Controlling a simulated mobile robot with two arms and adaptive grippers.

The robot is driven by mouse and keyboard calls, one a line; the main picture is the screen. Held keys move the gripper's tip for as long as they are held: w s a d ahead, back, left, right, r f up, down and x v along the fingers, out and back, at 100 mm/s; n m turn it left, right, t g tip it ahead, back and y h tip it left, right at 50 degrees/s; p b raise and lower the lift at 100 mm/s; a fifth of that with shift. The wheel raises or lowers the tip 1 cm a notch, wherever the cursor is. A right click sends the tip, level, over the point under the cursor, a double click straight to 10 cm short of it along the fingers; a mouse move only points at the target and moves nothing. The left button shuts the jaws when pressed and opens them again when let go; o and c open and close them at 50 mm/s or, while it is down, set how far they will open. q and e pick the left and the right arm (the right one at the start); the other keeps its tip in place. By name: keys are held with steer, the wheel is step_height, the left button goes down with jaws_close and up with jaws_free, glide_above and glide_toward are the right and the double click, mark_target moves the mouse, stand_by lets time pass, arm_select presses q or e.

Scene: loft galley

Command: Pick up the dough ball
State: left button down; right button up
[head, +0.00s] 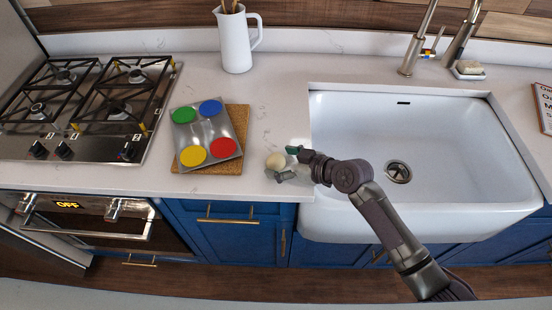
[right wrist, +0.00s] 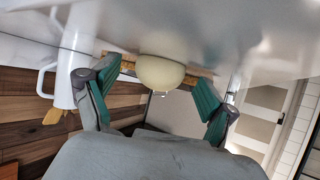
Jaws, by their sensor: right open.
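The dough ball (head: 275,161) is a small pale cream ball on the white countertop, just left of the sink. My right gripper (head: 286,163) reaches it from the right, low over the counter, with its fingers open. In the right wrist view, which is upside down, the dough ball (right wrist: 160,72) shows between the two green-padded fingers (right wrist: 157,84), with a gap on each side. Whether it lies fully between the fingertips or just beyond them I cannot tell. My left gripper is not in view.
A metal tray (head: 208,141) with green, blue, yellow and red discs lies on a cork board (head: 241,113) left of the ball. A white pitcher (head: 235,44) stands behind. The sink (head: 450,140) is at right, the gas hob (head: 130,148) at left. The counter's front edge is close.

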steer(key=c, duration=1.2)
steer(key=shift+r, duration=0.15)
steer(key=shift+c, duration=0.2)
